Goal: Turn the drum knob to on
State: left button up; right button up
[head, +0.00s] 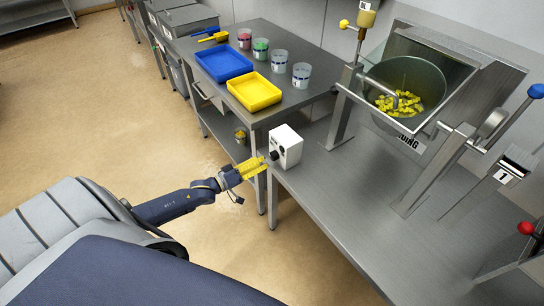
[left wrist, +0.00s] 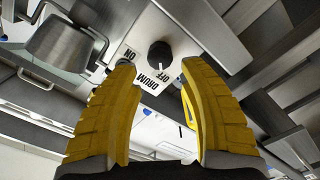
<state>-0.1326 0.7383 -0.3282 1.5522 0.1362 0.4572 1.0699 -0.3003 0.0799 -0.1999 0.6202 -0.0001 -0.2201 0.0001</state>
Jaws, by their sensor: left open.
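The white drum control box (head: 290,148) stands on the steel table, with a black round knob (head: 276,155) on its front. In the left wrist view the knob (left wrist: 160,54) sits between labels reading ON, OFF and DRUM; its exact setting is hard to tell. My left gripper (head: 262,165), with yellow fingers, is open just in front of the box, close to the knob. In the left wrist view its fingertips (left wrist: 157,68) flank the knob's lower side, apparently not touching it. My right gripper is not in view.
A clear-fronted hood holds a drum (head: 425,78) with yellow pieces, right of the box. A blue tray (head: 222,51), a yellow tray (head: 255,104) and several cups stand on the back table. Levers with a blue knob (head: 536,91) and red knob (head: 526,228) stand right.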

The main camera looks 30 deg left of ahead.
aim_at(271, 157)
pick_arm(q)
jog(key=shift+x, duration=3)
jog(key=shift+c, duration=0.4)
grip_shut()
